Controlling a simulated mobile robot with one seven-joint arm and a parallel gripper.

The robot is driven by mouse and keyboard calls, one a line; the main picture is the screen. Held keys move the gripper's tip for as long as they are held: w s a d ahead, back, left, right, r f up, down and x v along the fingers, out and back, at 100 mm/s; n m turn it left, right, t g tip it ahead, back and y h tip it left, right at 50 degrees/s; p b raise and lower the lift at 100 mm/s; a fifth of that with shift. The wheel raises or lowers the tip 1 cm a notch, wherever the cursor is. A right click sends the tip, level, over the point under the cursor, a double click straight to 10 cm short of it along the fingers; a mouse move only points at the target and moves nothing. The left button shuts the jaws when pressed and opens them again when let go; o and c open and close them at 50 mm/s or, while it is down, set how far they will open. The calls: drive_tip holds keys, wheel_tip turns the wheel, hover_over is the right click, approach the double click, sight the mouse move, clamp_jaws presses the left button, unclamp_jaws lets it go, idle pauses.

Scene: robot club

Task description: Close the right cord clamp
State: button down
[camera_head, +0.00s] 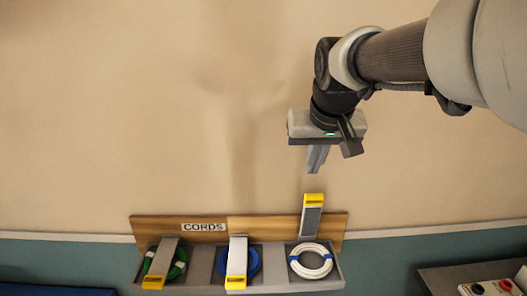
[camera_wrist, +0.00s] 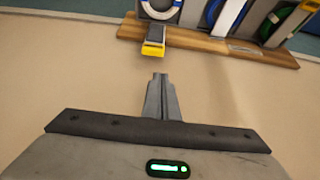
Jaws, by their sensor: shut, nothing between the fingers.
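The right cord clamp (camera_head: 312,212) is a grey lever with a yellow end. It stands raised above the white coiled cord (camera_head: 312,261) on the right of the cord rack. In the wrist view the same clamp (camera_wrist: 155,42) points toward my gripper, with the white cord (camera_wrist: 160,8) behind it. My gripper (camera_head: 315,171) is shut and empty, above the clamp's yellow end and apart from it. In the wrist view its closed fingertips (camera_wrist: 160,76) are a short way from the yellow end.
The wooden rack board (camera_head: 270,229) carries a CORDS label. The middle clamp (camera_head: 237,262) lies down over a blue cord (camera_head: 252,264). The left clamp (camera_head: 161,262) lies down over a green cord (camera_head: 180,263). A grey box with buttons (camera_head: 490,288) stands at the lower right. The wall above the rack is bare.

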sight(306, 195)
drive_tip(key=x, duration=0.9)
drive_tip(key=shift+f, duration=0.1)
drive_tip(key=shift+s, duration=0.1)
drive_tip(key=shift+f, duration=0.1)
